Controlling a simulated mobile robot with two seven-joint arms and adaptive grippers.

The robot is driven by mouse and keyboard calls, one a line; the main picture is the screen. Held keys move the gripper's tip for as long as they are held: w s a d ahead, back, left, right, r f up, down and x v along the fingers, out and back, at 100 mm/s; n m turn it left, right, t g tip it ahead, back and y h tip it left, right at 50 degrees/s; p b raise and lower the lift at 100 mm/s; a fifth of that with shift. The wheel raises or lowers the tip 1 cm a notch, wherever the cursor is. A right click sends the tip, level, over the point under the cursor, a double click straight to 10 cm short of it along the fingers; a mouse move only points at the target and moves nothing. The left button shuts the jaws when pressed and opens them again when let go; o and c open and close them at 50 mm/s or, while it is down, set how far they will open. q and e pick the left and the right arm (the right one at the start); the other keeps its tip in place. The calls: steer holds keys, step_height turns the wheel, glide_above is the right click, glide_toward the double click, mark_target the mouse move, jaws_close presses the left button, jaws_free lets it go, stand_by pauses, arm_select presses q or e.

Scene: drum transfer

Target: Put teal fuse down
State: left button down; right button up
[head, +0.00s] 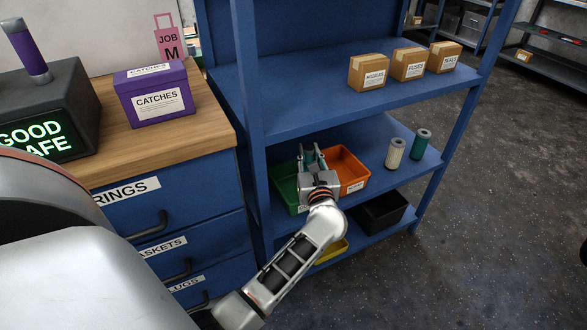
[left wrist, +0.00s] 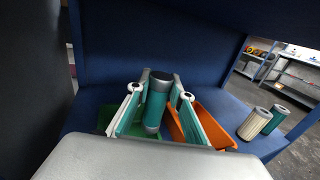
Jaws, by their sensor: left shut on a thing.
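My left gripper (head: 312,153) is over the middle shelf, above the green bin (head: 285,187) and beside the orange bin (head: 350,163). It is shut on a teal fuse (left wrist: 157,98), a dark-capped cylinder upright but slightly tilted between the fingers in the left wrist view. Below it there, the green bin (left wrist: 113,121) lies to the left and the orange bin (left wrist: 212,123) to the right. I cannot tell whether the fuse touches either bin. A second teal cylinder (head: 421,145) stands at the shelf's right end. My right gripper is not in view.
A cream cylinder (head: 395,152) stands left of the loose teal one. Small cartons (head: 408,66) stand on the shelf above, which limits headroom. A black bin (head: 381,212) and a yellow bin (head: 332,251) are on the bottom shelf. A blue post (head: 251,130) stands left of the bins.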

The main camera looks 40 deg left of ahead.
arm_select(q)
steer(key=shift+w+a+f, duration=0.1)
steer(key=shift+w+a, duration=0.05)
step_height(320, 180, down, 4)
steer(key=shift+f+b, duration=0.2)
steer(key=shift+b, duration=0.55)
steer(key=shift+f, duration=0.45)
step_height(320, 180, down, 5)
steer(key=shift+r+b, duration=0.15)
steer(key=shift+b, duration=0.85)
steer(key=shift+r, duration=0.15)
steer(key=shift+f, duration=0.4)
steer(key=c, duration=1.8)
jaws_free()
steer(key=shift+r, duration=0.1)
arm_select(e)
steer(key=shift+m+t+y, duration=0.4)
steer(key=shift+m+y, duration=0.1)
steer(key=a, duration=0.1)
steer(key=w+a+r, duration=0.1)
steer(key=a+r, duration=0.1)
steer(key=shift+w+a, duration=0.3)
